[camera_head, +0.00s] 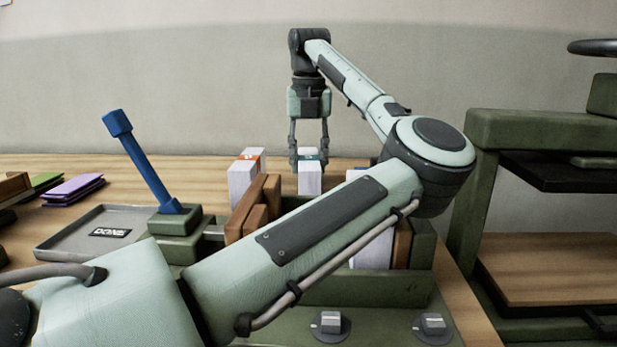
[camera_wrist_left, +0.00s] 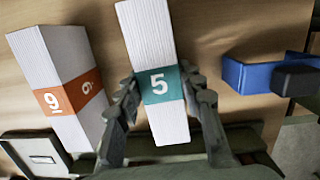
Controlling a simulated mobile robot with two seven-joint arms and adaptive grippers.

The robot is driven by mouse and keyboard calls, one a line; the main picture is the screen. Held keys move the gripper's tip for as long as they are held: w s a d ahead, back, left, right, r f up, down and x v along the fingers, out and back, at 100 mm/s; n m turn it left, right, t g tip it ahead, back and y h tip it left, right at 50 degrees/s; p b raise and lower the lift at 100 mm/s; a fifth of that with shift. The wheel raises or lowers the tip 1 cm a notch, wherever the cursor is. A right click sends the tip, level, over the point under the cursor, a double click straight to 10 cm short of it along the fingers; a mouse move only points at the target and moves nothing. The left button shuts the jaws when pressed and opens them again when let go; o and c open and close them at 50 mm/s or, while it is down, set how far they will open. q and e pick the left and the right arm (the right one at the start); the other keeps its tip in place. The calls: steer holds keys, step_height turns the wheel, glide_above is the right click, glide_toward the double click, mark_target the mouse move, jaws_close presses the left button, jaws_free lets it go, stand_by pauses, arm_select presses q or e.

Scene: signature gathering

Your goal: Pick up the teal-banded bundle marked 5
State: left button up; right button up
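The teal-banded bundle (camera_wrist_left: 161,90) is a white paper block with a 5 on its band. In the head view the teal-banded bundle (camera_head: 310,178) stands upright behind my arm, which hides its lower part. My left gripper (camera_head: 308,155) points down over it, one finger on each side. In the left wrist view the left gripper's fingertips (camera_wrist_left: 159,80) are at the band's two edges. They look very close to it or touching, and I cannot tell whether they grip. My right gripper is not in view.
An orange-banded bundle (camera_wrist_left: 68,90) marked 9 stands close on the left. Brown dividers (camera_head: 262,205) are left of the teal-banded bundle. A blue part (camera_wrist_left: 250,77) lies to the right. A grey tray (camera_head: 75,240) and blue lever (camera_head: 140,165) are at left; green shelving (camera_head: 545,130) is at right.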

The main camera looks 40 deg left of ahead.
arm_select(q)
jaws_close()
steer(key=shift+r, duration=0.15)
